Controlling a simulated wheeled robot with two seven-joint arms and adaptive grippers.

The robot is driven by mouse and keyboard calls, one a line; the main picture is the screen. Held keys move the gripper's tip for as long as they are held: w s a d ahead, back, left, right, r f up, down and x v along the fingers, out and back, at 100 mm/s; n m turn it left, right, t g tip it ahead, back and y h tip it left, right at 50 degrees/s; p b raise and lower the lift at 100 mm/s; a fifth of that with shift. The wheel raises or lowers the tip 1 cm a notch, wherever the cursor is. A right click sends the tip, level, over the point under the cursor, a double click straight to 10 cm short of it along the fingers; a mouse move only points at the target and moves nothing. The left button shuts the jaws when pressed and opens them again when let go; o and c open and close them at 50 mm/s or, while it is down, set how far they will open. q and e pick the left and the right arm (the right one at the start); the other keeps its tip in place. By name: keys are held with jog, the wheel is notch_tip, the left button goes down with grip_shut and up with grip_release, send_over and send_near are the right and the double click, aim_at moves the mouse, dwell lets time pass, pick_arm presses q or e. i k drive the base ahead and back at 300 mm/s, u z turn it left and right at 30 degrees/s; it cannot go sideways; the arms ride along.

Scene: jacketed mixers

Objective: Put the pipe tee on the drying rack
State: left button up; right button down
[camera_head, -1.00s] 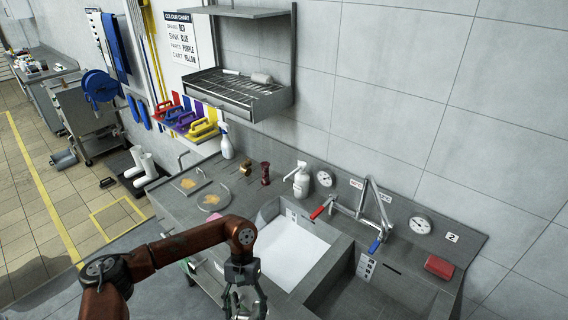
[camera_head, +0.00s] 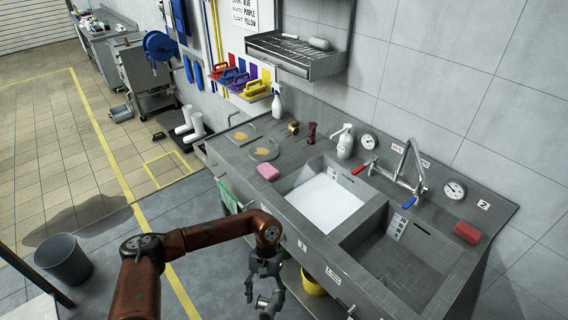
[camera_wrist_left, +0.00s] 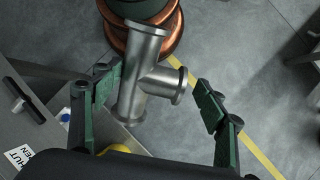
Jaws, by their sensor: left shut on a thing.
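The pipe tee (camera_head: 268,305) is a shiny grey metal piece with flanged ends, low at the bottom of the head view. My left gripper (camera_head: 265,285) is shut on it, in front of the sink counter and clear of it. In the left wrist view the tee (camera_wrist_left: 152,75) lies between the green finger pads, tilted. The drying rack (camera_head: 293,57) is a grey slatted wall shelf at the top, with a small grey cylinder lying on it. My right gripper is not in view.
Coloured brushes (camera_head: 243,80) hang left of the rack. A bin (camera_head: 64,260) stands on the floor at left.

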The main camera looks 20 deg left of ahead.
aim_at(279, 45)
jog(key=u, duration=2.2)
jog(key=i, duration=1.75)
